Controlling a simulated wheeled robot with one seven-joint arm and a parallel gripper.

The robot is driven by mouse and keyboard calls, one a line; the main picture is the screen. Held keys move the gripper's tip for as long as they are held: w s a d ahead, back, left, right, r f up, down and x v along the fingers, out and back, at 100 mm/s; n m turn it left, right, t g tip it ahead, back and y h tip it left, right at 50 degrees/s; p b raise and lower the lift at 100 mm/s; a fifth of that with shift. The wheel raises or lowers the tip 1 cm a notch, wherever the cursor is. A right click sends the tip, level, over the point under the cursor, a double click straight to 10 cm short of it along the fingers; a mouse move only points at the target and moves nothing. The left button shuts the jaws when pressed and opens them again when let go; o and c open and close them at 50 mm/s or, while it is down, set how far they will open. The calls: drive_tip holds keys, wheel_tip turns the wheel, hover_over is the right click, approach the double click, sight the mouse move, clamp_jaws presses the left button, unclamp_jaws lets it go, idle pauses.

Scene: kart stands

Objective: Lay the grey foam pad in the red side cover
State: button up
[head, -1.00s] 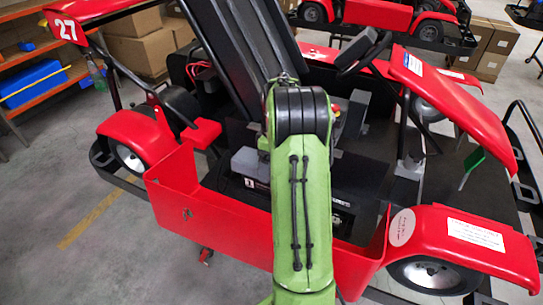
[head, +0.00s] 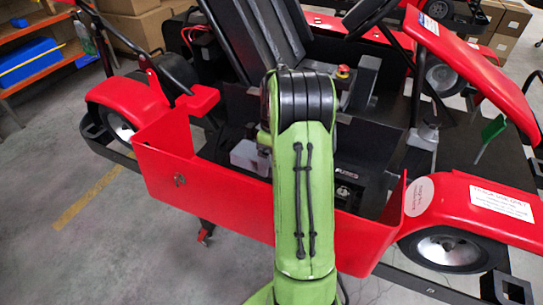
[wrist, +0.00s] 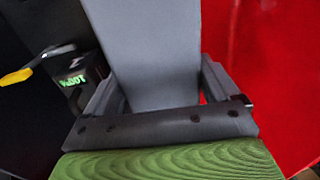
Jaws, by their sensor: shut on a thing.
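The grey foam pad (wrist: 150,45) is a flat grey slab running up the middle of the wrist view. My gripper (wrist: 158,88) is shut on it, with one grey finger on each side of the pad. The red side cover (head: 235,200) is an open-topped red trough along the near side of the kart in the head view. A red surface, probably the cover, fills the right of the wrist view (wrist: 270,70), beside the pad. In the head view my green arm crosses the cover and hides my gripper and the pad.
Inside the kart are a black seat (head: 260,45), a pale grey box (head: 248,156) and black units. The steering wheel (head: 368,12) and a red front panel (head: 475,65) rise at the right. Shelving (head: 35,60) stands at far left. Grey floor is clear at lower left.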

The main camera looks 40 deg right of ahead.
drive_tip(key=f+b, duration=0.3)
drive_tip(key=f, duration=0.1)
drive_tip(key=a+f+b, duration=0.1)
drive_tip(key=f+b, duration=0.6)
drive_tip(key=f, duration=0.1)
drive_tip(key=shift+s+a+f, duration=0.3)
drive_tip(key=shift+a+f, duration=0.05)
drive_tip(key=shift+f, duration=0.05)
drive_tip(key=o, duration=0.8)
drive_tip(key=shift+c, duration=0.2)
drive_tip(key=shift+r, duration=0.15)
drive_tip(key=r+p, duration=0.1)
drive_tip(key=r, duration=0.4)
drive_tip(key=d+r+p, duration=0.1)
drive_tip(key=r, duration=0.4)
drive_tip(key=d+r+p, duration=0.1)
drive_tip(key=r+p, duration=0.1)
drive_tip(key=r, duration=0.3)
drive_tip(key=shift+w+r, duration=0.2)
drive_tip(key=shift+w, duration=0.2)
